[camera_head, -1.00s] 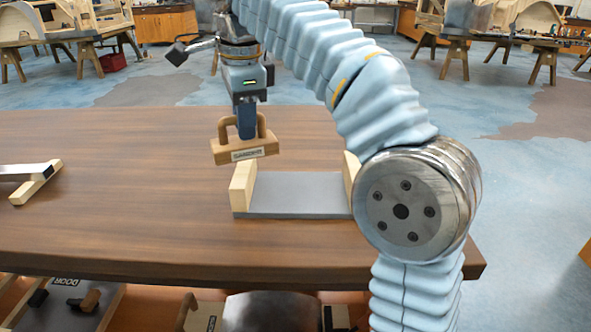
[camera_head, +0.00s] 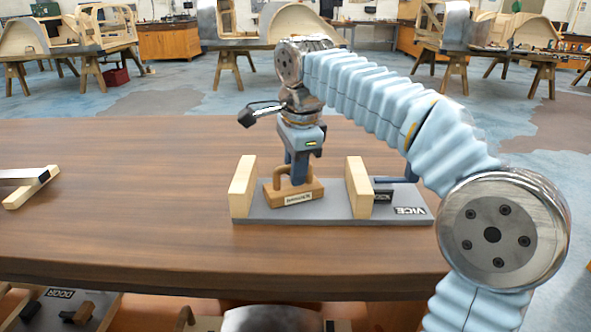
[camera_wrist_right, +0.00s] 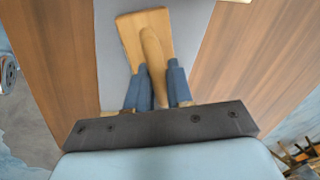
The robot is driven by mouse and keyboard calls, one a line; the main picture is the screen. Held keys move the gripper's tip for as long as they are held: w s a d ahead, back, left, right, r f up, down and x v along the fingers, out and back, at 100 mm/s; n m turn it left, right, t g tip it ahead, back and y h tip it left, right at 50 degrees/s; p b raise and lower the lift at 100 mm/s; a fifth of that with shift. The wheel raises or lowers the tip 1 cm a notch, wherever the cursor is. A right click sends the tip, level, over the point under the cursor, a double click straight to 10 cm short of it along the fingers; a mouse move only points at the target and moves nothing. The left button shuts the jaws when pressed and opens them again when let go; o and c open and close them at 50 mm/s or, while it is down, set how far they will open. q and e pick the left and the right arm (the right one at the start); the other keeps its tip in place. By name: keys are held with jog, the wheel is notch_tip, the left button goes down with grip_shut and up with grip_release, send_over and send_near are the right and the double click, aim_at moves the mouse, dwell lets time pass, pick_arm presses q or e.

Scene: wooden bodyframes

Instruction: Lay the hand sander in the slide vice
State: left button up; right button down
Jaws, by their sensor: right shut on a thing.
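The hand sander (camera_head: 293,193) is a brown wooden block with a loop handle and a white label. It sits low between the two pale wooden jaws of the slide vice (camera_head: 330,208), over the grey base plate; whether it touches the plate I cannot tell. The left jaw is close to it, with a wider gap to the right jaw. My right gripper (camera_head: 299,180) is shut on the sander's handle from above. In the right wrist view the blue fingers (camera_wrist_right: 158,88) flank the handle of the sander (camera_wrist_right: 146,30). My left gripper is not in view.
A metal-and-wood piece (camera_head: 32,183) lies at the table's left. The wooden table (camera_head: 130,220) is clear between it and the vice. Below the front edge is a shelf with a board labelled DOOR (camera_head: 60,295). Wooden frames on trestles stand far behind.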

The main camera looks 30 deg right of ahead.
aim_at(300, 191)
jog(key=shift+f, duration=0.1)
jog(key=c, duration=1)
grip_release()
jog(key=shift+r, duration=0.35)
notch_tip(300, 191, up, 12)
jog(key=s+p, duration=0.2)
jog(key=p, duration=0.1)
jog(key=shift+s+a+f, duration=0.15)
jog(key=shift+f, duration=0.1)
